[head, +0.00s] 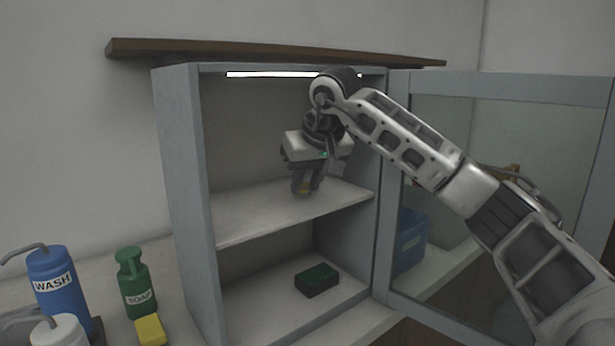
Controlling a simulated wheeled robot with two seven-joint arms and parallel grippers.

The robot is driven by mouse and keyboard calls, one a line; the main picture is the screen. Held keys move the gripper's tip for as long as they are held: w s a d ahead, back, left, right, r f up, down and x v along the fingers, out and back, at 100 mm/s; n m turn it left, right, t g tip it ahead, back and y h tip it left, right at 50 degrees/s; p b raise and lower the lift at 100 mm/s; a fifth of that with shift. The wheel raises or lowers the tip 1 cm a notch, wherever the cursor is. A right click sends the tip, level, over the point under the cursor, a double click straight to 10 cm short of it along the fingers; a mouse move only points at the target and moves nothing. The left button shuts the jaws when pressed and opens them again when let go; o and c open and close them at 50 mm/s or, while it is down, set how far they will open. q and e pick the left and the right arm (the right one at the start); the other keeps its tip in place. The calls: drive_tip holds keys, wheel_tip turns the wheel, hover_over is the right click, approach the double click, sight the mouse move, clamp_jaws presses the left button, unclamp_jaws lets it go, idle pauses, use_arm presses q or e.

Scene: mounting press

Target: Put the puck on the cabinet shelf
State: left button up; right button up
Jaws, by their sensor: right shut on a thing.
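My right gripper (305,186) reaches into the open cabinet (182,180) from the right and points down, with its fingertips just above or at the middle shelf (255,215). The rest of the shelf looks bare. My left gripper is not in view.
A dark block with a green top (318,277) lies on the cabinet floor. The glass door (510,88) stands open at the right, behind my right arm; a blue bin (410,243) is beyond it. A blue wash bottle (52,283), green soap bottle (134,283) and yellow sponge (150,331) stand left.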

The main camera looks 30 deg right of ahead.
drive_tip(key=shift+s+f, duration=0.1)
drive_tip(key=shift+f, duration=0.15)
drive_tip(key=o, duration=1)
drive_tip(key=shift+r, duration=0.2)
drive_tip(key=v, duration=0.7)
drive_tip(key=shift+s+r, duration=0.1)
drive_tip(key=shift+r, duration=0.05)
